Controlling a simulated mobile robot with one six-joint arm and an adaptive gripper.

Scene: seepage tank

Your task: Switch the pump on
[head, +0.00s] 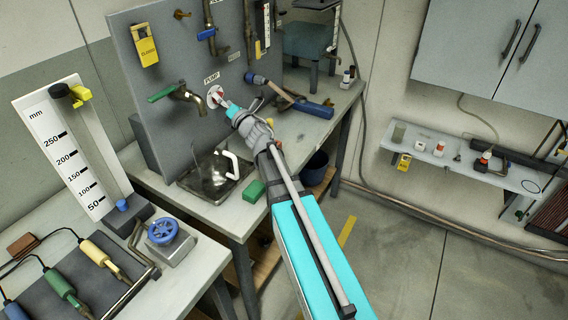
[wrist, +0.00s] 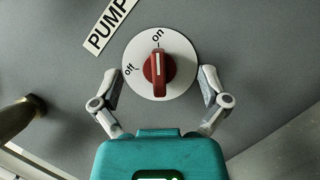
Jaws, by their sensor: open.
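The pump switch is a red knob (wrist: 159,75) on a round white dial, mounted on the grey panel beside the "PUMP" label (wrist: 108,27). In the wrist view its pale line points up at "on"; "off" is to its left. My gripper (wrist: 160,76) is open, with one finger on each side of the dial and a gap between each finger and the knob. In the head view the dial (head: 213,94) is partly hidden behind my gripper (head: 228,106).
A green-handled tap (head: 178,93) is left of the switch, above a sink (head: 212,176). A blue-handled tool (head: 307,106) lies right. A green block (head: 254,191) is at the bench edge. A gauge tank (head: 80,150) stands at left.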

